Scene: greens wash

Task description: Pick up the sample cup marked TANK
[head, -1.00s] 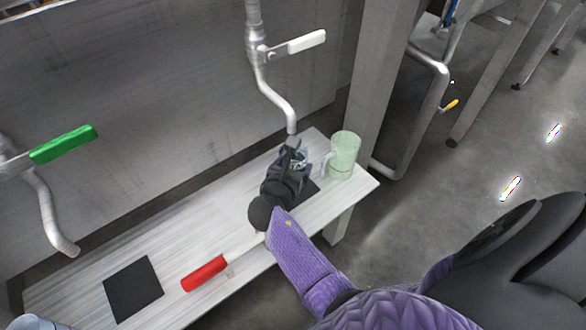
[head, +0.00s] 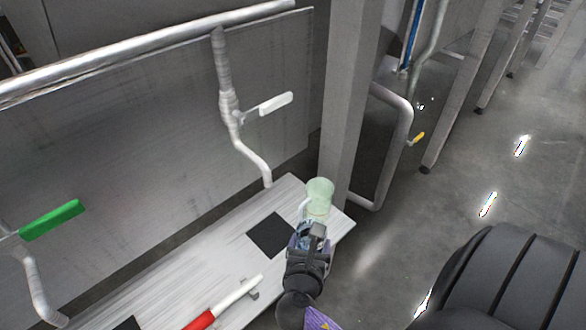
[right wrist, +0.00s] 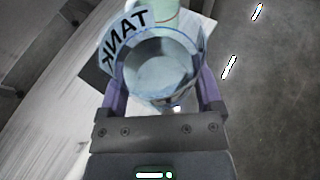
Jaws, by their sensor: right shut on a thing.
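The sample cup (right wrist: 160,68) is clear and bluish, with TANK in dark letters on a pale label, seen from above in the right wrist view. My right gripper (right wrist: 160,88) is shut on it, one finger on each side. In the head view the right gripper (head: 308,237) is over the right end of the bench, beside the right black pad (head: 270,235). The cup is mostly hidden there behind the gripper. I cannot tell whether the cup is clear of the bench. My left gripper is not in view.
A pale green jug (head: 319,196) stands close beyond the cup at the bench's right end. A white pipe spout (head: 264,172) hangs over the bench (head: 215,257). A red-handled tool (head: 203,320) lies in front. A grey post (head: 343,110) rises behind.

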